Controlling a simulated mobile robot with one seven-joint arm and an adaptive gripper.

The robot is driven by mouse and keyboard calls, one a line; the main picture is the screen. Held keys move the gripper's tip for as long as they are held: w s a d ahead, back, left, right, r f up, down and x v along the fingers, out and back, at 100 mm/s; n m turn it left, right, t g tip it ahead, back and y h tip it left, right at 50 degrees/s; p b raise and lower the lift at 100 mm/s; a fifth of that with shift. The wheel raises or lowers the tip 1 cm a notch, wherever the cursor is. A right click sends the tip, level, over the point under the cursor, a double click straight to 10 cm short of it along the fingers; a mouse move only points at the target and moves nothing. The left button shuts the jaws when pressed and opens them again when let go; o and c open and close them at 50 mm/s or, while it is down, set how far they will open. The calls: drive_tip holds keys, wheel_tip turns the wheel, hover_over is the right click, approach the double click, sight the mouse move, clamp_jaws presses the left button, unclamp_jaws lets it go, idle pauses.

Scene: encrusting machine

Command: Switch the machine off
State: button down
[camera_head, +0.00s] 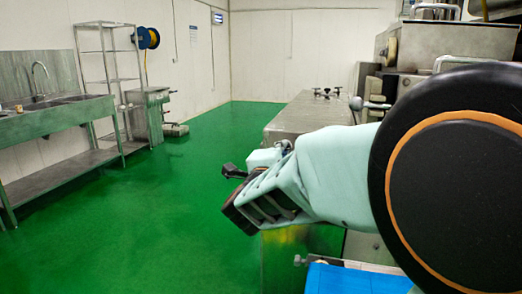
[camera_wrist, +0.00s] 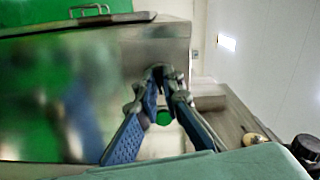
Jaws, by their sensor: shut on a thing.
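The steel machine stands at the right of the head view, with its upper housing (camera_head: 450,45) behind my arm. In the wrist view a shiny steel panel (camera_wrist: 60,100) fills the left side. My gripper (camera_wrist: 161,78) shows there with two blue-padded fingers that come together at the far end. It is shut on a small dark part between the tips, too blurred to name. A round green patch (camera_wrist: 163,118) shows between the fingers; I cannot tell whether it is a button. In the head view my arm hides much of the machine's front. I cannot identify the off switch.
A steel bench-like unit (camera_head: 300,115) stands beyond my arm. A blue surface (camera_head: 355,280) lies at the bottom right. A steel sink table (camera_head: 60,120) and rack (camera_head: 105,70) stand at the left wall. The green floor (camera_head: 185,190) between is clear.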

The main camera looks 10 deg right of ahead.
drive_tip(key=n+p, duration=0.1)
drive_tip(key=n, duration=0.4)
drive_tip(key=shift+n, duration=0.3)
idle(0.4)
drive_tip(key=c, duration=2.1)
unclamp_jaws()
drive_tip(key=shift+d, duration=0.1)
